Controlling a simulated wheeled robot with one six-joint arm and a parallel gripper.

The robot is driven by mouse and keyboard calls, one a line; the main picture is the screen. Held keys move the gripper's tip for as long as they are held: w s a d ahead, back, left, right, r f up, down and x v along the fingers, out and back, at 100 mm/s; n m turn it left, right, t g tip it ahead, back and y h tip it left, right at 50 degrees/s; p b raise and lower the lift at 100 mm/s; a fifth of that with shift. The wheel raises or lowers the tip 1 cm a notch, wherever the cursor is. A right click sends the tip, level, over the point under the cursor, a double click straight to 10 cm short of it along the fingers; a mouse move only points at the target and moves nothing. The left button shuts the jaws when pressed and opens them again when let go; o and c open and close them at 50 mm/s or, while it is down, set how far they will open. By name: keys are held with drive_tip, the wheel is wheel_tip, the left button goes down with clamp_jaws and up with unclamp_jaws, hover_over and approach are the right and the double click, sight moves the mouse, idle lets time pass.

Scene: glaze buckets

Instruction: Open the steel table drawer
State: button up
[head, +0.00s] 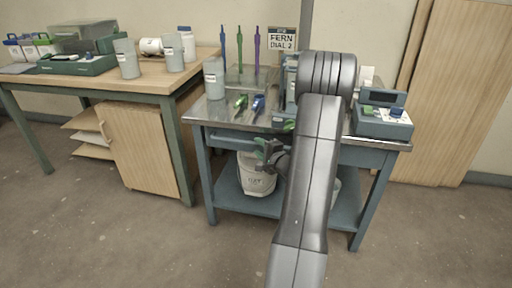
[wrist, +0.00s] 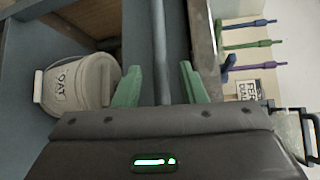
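The steel table (head: 205,116) stands in the middle of the head view. Its blue-grey drawer front (head: 228,135) lies under the steel top and looks shut; my arm hides its right part. In the wrist view a long grey handle bar (wrist: 160,50) runs along the drawer front. My gripper (head: 270,152) is in front of the drawer. Its green fingers, also in the wrist view (wrist: 162,86), are open, one on each side of the bar. Both fingertips look apart from the bar.
A white bucket labelled OAT (head: 257,177) stands on the lower shelf below my gripper. Tools, a scale (head: 383,120) and a FERN sign (head: 282,40) are on the steel top. A wooden table (head: 120,80) stands at left. The floor in front is clear.

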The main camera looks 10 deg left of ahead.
drive_tip(key=shift+x, duration=1.45)
drive_tip(key=shift+c, duration=0.5)
clamp_jaws()
